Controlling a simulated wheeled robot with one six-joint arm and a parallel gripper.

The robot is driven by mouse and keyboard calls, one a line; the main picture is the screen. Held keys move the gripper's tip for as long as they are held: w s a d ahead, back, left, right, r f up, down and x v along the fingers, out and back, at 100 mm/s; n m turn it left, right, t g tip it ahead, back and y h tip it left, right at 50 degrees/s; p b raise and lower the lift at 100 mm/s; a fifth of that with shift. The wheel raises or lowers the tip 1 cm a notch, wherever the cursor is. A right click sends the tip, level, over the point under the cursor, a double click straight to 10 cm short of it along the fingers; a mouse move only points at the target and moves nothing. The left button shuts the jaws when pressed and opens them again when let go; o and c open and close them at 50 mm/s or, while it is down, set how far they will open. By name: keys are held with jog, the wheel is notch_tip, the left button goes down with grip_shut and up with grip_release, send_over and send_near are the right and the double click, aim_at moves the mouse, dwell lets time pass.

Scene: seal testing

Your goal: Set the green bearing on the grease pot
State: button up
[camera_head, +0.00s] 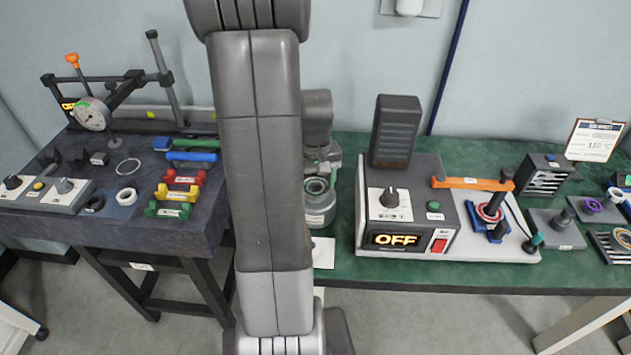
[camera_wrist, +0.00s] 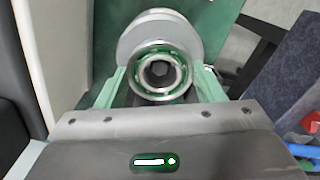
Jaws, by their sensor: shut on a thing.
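The green bearing (camera_wrist: 183,76), a metal ring with a green seal band, is between the pale green fingers of my gripper (camera_wrist: 161,77) in the wrist view. My gripper is shut on it. A round silver-grey thing, which looks like the grease pot (camera_wrist: 135,38), shows just beyond and partly behind the bearing. In the head view the bearing (camera_head: 317,186) shows beside my arm, with the grey pot (camera_head: 320,213) seemingly below it. My arm hides part of this spot. I cannot tell whether the bearing touches the pot.
Right of the pot stands a heater unit (camera_head: 408,215) reading OFF, with an orange bar (camera_head: 470,183). At left is a dark table (camera_head: 165,232) with a dial gauge (camera_head: 92,114), rings and coloured clips. Racks and small parts fill the green bench's right end.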

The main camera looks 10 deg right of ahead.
jog(key=shift+f, duration=0.2)
jog(key=o, duration=1.2)
jog(key=shift+o, duration=0.2)
notch_tip(320, 180, up, 8)
jog(key=p, duration=0.6)
